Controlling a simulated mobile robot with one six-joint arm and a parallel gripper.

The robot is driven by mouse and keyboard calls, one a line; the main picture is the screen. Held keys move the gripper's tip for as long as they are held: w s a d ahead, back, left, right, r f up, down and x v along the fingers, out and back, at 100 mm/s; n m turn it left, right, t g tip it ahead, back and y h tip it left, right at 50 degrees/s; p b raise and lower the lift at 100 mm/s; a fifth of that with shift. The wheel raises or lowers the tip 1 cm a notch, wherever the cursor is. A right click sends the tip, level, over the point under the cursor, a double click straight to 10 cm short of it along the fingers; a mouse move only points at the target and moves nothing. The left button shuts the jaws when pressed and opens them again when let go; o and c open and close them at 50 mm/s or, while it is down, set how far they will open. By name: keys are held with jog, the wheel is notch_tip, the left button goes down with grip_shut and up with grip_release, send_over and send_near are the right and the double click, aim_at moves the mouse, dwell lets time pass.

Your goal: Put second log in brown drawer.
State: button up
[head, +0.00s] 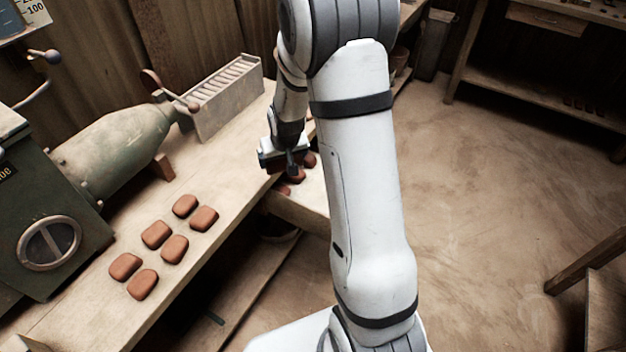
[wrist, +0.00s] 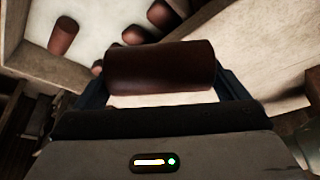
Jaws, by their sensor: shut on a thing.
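My gripper (head: 291,163) is at the workbench's front edge, over the open drawer (head: 308,207). In the wrist view it is shut on a dark reddish-brown log (wrist: 160,67), which lies crosswise between the fingers. The drawer's pale inside (wrist: 97,17) shows behind the held log, with a few similar logs in it, one of them at the left (wrist: 63,36). In the head view, reddish-brown pieces (head: 309,160) show around the gripper, and my arm hides part of the drawer. How far the held log is above the drawer floor I cannot tell.
Several reddish-brown clay pieces (head: 174,249) lie in rows on the workbench (head: 221,245). A green press machine (head: 115,150) stands at the left, with a grey slotted rack (head: 222,97) behind it.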

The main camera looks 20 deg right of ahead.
jog(key=s+d+f+m+b, duration=0.1)
jog(key=d+f+b, duration=1)
jog(key=d+b, duration=0.25)
notch_tip(320, 180, down, 10)
jog(key=b, duration=0.3)
jog(key=shift+a+r+b, duration=0.1)
jog(key=shift+a+b, duration=0.05)
jog(key=shift+b, duration=0.25)
jog(key=o, duration=0.9)
jog(key=shift+s, duration=0.1)
jog(key=shift+o, duration=0.3)
